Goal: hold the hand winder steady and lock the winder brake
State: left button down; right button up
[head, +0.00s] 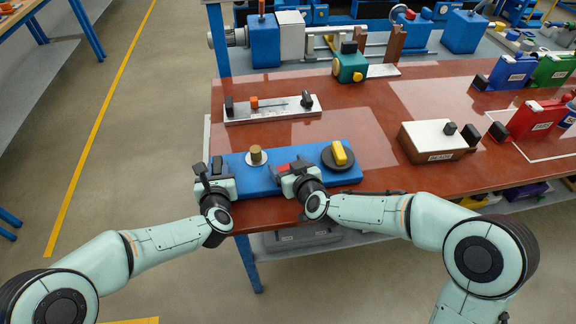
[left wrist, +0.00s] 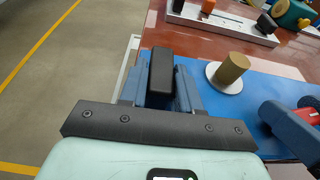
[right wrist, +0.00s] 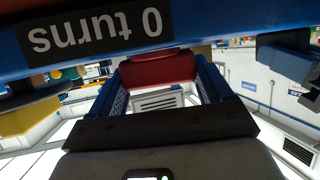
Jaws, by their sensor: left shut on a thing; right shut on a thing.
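The hand winder has a blue base (head: 310,157) at the table's front edge. It bears a brass-coloured cylinder on a white disc (head: 256,156) and a yellow block on a dark disc (head: 340,154). My left gripper (head: 214,170) is shut on a black upright grip (left wrist: 161,75) at the base's left end. My right gripper (head: 290,172) is shut on a red part (right wrist: 160,68) at the base's front middle, likely the brake lever; the fingers partly hide it. A "0 turns" label (right wrist: 95,32) shows upside down in the right wrist view.
Behind the winder lies a white plate with an orange block (head: 275,109). A green machine (head: 350,64) stands farther back. A white-topped brown box (head: 435,140) stands to the right. Red tabletop (head: 380,105) is clear between them.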

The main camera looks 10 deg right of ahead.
pick_arm(q)
jog(key=shift+d, duration=0.2)
pick_arm(e)
jog(key=shift+a+f+m+h, duration=0.1)
jog(key=shift+m+h, duration=1)
jog(key=shift+h, duration=0.2)
jog(key=shift+m+h, duration=0.3)
jog(key=o, duration=1)
jog(key=shift+s, duration=0.1)
pick_arm(q)
jog(key=shift+a, duration=0.15)
pick_arm(e)
jog(key=v, duration=1.2)
jog(key=shift+f, duration=0.1)
